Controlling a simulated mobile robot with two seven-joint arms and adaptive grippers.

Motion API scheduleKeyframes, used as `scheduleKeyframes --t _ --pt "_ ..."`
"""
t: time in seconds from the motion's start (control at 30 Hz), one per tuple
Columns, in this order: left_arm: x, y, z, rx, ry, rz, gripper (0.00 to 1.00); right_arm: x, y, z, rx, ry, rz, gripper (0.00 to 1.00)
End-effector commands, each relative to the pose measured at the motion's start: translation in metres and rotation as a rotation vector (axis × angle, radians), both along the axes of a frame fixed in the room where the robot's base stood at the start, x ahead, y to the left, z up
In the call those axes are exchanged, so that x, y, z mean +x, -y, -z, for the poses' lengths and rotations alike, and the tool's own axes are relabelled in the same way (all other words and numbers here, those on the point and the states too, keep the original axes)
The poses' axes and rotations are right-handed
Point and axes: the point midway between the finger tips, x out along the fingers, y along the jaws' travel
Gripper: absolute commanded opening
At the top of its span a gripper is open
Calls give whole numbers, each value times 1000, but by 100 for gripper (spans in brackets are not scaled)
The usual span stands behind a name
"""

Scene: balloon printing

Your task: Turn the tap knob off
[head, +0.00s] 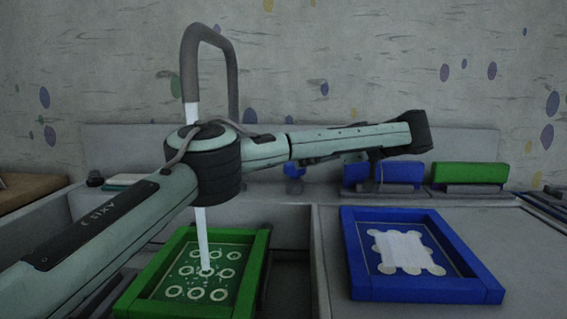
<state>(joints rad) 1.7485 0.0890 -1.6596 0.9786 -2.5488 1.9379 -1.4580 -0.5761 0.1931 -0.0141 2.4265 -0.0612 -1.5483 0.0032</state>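The grey arched tap (208,32) stands at the back of the sink. A white stream of water (202,235) runs from its spout down onto a green printing screen (252,280) in the sink. A small blue piece (293,171), possibly the tap knob, shows just below my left arm, mostly hidden by it. My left arm crosses in front of the tap, and its wrist is bent at the right, above the back of the counter. Dark parts below the wrist may be my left gripper (376,168); its fingers are not clear. My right gripper is out of view.
A blue-framed screen (360,283) with pale shapes lies on the right counter (530,290). A blue-handled tool (402,171) and a green-handled tool (470,173) stand along the back. A dark small object (95,179) is at the back left. The wall is close behind.

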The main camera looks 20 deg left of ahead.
Motion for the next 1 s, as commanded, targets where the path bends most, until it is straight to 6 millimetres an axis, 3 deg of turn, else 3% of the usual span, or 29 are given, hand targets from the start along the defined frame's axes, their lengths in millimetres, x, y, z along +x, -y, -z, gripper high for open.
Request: scheduleKeyframes --t 0.17,0.6,1.0 --pt "3 -6 3 -2 0 -1 66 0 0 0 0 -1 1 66" --pt "31 -57 27 -2 0 1 66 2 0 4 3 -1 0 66" --pt "35 -63 30 -1 0 2 63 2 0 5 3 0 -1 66"
